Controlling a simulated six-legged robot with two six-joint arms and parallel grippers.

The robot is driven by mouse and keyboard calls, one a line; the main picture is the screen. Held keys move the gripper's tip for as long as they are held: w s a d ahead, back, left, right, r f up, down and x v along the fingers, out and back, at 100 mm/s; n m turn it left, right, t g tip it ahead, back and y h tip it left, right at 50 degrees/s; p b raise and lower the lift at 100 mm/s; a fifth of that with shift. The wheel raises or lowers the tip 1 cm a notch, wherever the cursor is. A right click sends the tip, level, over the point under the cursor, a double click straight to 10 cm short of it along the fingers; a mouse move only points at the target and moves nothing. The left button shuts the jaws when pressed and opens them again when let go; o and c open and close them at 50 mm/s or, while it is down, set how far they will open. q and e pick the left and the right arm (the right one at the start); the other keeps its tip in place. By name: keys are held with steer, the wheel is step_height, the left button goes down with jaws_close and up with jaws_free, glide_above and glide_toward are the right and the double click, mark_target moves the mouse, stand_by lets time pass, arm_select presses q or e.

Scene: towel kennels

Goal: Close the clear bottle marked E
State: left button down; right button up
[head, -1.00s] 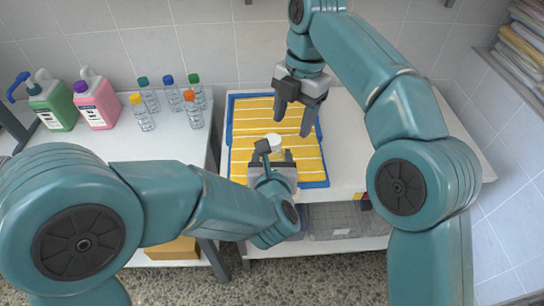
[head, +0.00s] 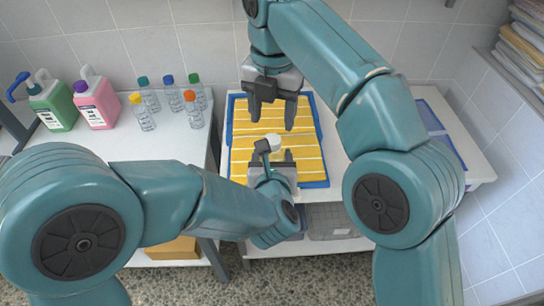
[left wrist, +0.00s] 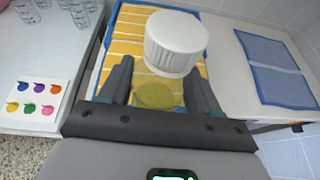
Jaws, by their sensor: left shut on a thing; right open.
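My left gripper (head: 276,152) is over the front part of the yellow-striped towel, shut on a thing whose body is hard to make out. A white ribbed cap (head: 275,141) shows just beyond its fingertips; it is large in the left wrist view (left wrist: 176,43). A yellow-green disc (left wrist: 155,96) shows between the fingers below the cap. No letter E is readable, and I cannot tell whether the cap sits fully on a clear bottle. My right gripper (head: 272,115) is open and empty, pointing down over the towel's back part, apart from the cap.
The yellow-striped towel (head: 302,145) has a blue border and lies on a white table. Several clear bottles with coloured caps (head: 193,108) and green (head: 52,105) and pink (head: 97,103) jugs stand on the left table. A blue cloth (left wrist: 275,68) lies right of the towel.

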mark_target(272, 139)
step_height(272, 139, down, 6)
steer(key=shift+r, duration=0.1)
stand_by(0.4)
